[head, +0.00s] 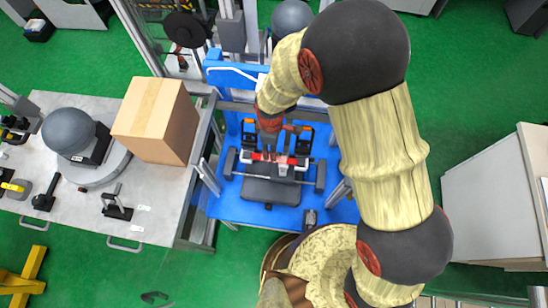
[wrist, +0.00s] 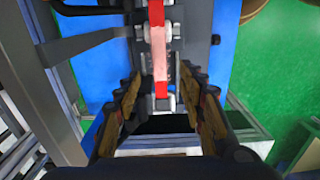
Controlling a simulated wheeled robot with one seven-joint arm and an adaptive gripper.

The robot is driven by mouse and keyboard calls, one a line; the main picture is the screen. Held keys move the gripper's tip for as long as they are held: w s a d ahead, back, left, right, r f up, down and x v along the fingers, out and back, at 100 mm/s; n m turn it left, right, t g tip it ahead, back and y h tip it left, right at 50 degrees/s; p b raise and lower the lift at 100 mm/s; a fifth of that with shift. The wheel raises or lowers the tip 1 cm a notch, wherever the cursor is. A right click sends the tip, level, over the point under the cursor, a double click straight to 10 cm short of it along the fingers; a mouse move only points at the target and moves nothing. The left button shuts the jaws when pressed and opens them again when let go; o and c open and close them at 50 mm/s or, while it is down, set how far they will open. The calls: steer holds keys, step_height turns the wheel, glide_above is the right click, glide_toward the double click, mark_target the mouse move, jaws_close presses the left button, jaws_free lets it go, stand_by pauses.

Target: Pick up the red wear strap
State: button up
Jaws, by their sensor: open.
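The red wear strap (wrist: 159,62) runs lengthwise down the middle of the wrist view, red at its ends and paler pink between. In the head view the strap (head: 291,161) lies across the dark fixture (head: 271,190) on the blue platform, partly hidden by my gripper. My gripper (wrist: 161,90) is open and empty, with one finger on each side of the strap's near end in the wrist view. In the head view my gripper (head: 270,138) is over the back edge of the fixture. The gap in height between fingertips and strap is unclear.
The blue platform (head: 230,205) has metal frame posts at its sides. A grey bench (head: 75,215) on the left holds a cardboard box (head: 155,118), a grey sphere (head: 68,132) and several small tools. A white cabinet (head: 495,200) stands at right. Green floor lies between.

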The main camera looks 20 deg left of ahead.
steer(key=f, duration=0.5)
steer(key=f+b, duration=0.1)
steer(key=f, duration=0.2)
steer(key=shift+a, duration=0.25)
steer(key=c, duration=0.3)
jaws_close()
